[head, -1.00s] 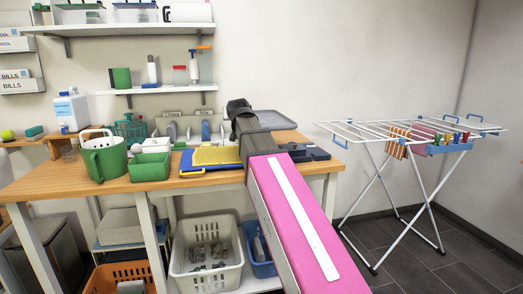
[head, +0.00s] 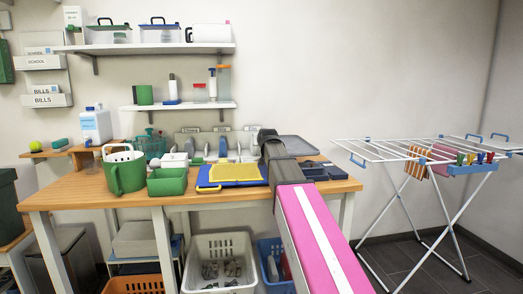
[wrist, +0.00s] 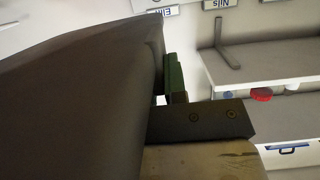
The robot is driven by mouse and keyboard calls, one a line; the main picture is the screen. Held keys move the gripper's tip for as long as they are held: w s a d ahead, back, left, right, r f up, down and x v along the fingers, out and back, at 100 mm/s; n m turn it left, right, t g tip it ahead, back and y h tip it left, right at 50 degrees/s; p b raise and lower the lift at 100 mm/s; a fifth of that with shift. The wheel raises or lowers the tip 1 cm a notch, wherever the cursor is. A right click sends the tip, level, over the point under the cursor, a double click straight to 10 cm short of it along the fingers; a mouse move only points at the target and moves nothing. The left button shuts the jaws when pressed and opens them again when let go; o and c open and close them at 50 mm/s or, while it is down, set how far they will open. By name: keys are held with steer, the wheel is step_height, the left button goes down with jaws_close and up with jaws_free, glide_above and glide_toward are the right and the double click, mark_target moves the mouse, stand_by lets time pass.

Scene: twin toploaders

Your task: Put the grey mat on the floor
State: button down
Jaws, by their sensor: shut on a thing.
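The grey mat (wrist: 80,90) fills the left of the wrist view as a large dark surface close to the camera. In the head view what appears to be the same mat is a flat grey sheet (head: 298,147) just right of my dark wrist, above the back right of the workbench. My fingertips are hidden there behind the wrist. The floor (head: 430,262) shows dark and tiled at the lower right.
A drying rack (head: 400,150) stands right. A white basket (head: 218,245) sits under the bench. Tiles between bench and rack are clear.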

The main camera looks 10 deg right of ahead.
steer(key=shift+f, duration=2)
steer(key=c, duration=1.2)
jaws_free()
steer(key=shift+o, duration=0.2)
